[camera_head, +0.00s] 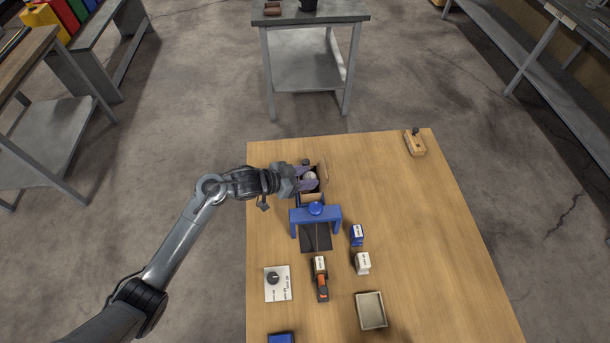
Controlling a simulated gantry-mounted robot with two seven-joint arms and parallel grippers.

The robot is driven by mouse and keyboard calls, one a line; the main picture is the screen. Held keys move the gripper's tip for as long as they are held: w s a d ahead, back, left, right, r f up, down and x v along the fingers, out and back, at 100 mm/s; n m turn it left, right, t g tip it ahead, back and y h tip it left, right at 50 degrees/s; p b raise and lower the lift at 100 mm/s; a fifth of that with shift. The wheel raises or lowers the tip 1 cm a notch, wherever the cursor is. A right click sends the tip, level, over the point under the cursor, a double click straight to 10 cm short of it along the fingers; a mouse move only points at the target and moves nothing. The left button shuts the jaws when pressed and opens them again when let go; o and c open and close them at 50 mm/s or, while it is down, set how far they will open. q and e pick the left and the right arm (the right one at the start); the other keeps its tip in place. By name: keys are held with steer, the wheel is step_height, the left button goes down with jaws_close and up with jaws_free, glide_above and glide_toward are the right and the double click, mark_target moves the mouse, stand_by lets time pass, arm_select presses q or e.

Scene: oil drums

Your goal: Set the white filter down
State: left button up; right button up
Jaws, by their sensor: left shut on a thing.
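My left gripper (308,180) reaches in from the left at the far left part of the wooden table. Its purple fingers are shut on a small whitish round thing, which I take to be the white filter (311,177). The filter is at an open brown cardboard box (322,172); I cannot tell whether it touches the box. The fingers partly hide both. My right gripper is not in view.
A blue frame with a round knob (316,209) stands just in front of the box. Nearer are a blue block (357,235), a white block (362,263), an orange-black tool (322,286), a dial panel (277,284) and a shallow tray (371,310). The table's right side is mostly clear.

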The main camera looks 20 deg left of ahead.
arm_select(q)
steer(key=shift+f, duration=0.3)
steer(key=o, duration=1.1)
steer(key=shift+r, duration=0.55)
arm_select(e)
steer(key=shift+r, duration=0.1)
arm_select(q)
steer(key=p+v, duration=0.2)
steer(key=v, duration=1)
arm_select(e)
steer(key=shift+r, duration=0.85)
